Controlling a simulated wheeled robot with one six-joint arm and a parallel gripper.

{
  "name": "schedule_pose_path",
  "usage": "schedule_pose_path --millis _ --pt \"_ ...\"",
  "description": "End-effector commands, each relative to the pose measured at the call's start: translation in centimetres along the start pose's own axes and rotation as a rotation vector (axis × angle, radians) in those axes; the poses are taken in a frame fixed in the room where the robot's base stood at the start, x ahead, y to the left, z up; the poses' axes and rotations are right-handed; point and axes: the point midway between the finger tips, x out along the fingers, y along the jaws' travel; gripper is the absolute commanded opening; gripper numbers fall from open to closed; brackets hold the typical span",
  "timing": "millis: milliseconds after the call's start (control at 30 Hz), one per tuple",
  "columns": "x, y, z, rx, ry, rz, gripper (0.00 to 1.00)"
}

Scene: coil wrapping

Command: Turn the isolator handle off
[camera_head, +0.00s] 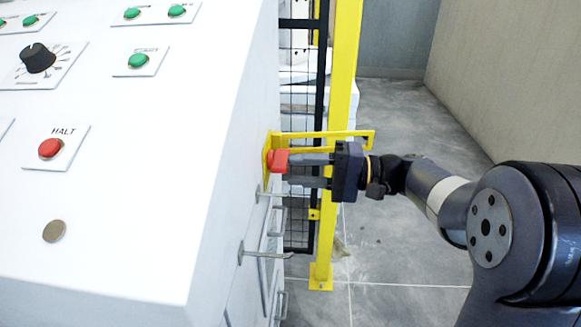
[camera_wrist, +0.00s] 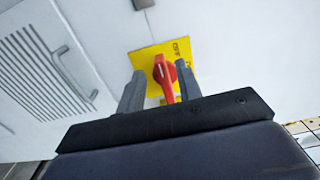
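The isolator handle is a red rotary knob (camera_wrist: 164,77) on a yellow plate (camera_wrist: 147,62) with dark lettering, fixed to the white cabinet side. In the wrist view its long red grip runs nearly upright, tilted slightly. In the head view the red handle (camera_head: 279,161) shows at the cabinet's right side, in front of the yellow plate. My gripper (camera_wrist: 160,88) is open, with one grey finger on each side of the handle and a gap visible on both sides. In the head view its fingers (camera_head: 300,170) reach left up to the handle; contact is not clear there.
The white console (camera_head: 120,200) fills the left, with a red HALT button (camera_head: 50,148), green buttons and a black dial (camera_head: 38,58). A yellow post (camera_head: 342,90) and black mesh fence stand behind my gripper. Metal door handles (camera_head: 265,254) stick out below. Grey floor is open at right.

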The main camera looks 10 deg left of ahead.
Motion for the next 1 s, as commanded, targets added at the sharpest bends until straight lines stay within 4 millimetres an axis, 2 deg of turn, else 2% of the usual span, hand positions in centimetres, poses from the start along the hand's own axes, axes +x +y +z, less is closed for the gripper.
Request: schedule_pose_path --millis 33,200,400,633,867,1000 --pt "-1.2 -0.1 -0.1 0.001 0.006 0.001 0.34" --pt "-4.5 -0.1 -0.1 0.001 0.005 0.001 0.34" --pt "-7.3 -0.1 -0.1 0.0 0.002 0.001 0.34" --pt "-8.1 0.0 0.0 0.0 0.0 0.001 0.34" --pt "-8.1 0.0 0.0 0.0 0.0 0.001 0.34" --pt "-7.4 0.1 0.0 -0.001 -0.002 0.001 0.34"
